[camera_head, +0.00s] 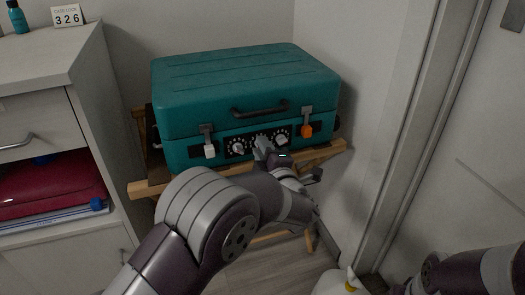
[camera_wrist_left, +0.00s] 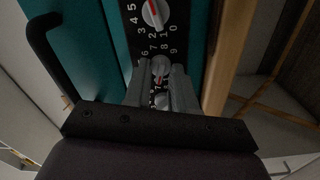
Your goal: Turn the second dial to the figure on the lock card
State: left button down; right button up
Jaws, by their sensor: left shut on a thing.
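The teal case (camera_head: 245,85) lies closed on a wooden stand, its black lock plate with three numbered dials facing front. The left dial (camera_head: 237,147) and right dial (camera_head: 281,138) show beside my left gripper (camera_head: 263,146). My left gripper is shut on the middle dial (camera_wrist_left: 160,66), whose knob shows between the fingertips in the wrist view. The fingers hide much of its figures, so I cannot read its setting. Another dial (camera_wrist_left: 154,12) is plain at the top of the wrist view. The lock card (camera_head: 67,17) reads 326. My right gripper is out of view.
The case has a dark handle (camera_head: 260,110), a white-tabbed latch (camera_head: 208,144) and an orange-tabbed latch (camera_head: 306,127). The wooden stand (camera_head: 150,188) juts out below. A white cabinet (camera_head: 50,70) with a bottle (camera_head: 17,17) on top stands left. A wall and door close off the right.

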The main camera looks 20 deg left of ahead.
pick_arm(q)
jog(key=shift+f, duration=0.1)
jog(key=c, duration=1.3)
grip_release()
jog(key=shift+o, duration=0.2)
jog(key=p+v, duration=0.5)
jog(key=v, duration=0.7)
jog(key=shift+s+d, duration=0.25)
jog(key=shift+s, duration=0.05)
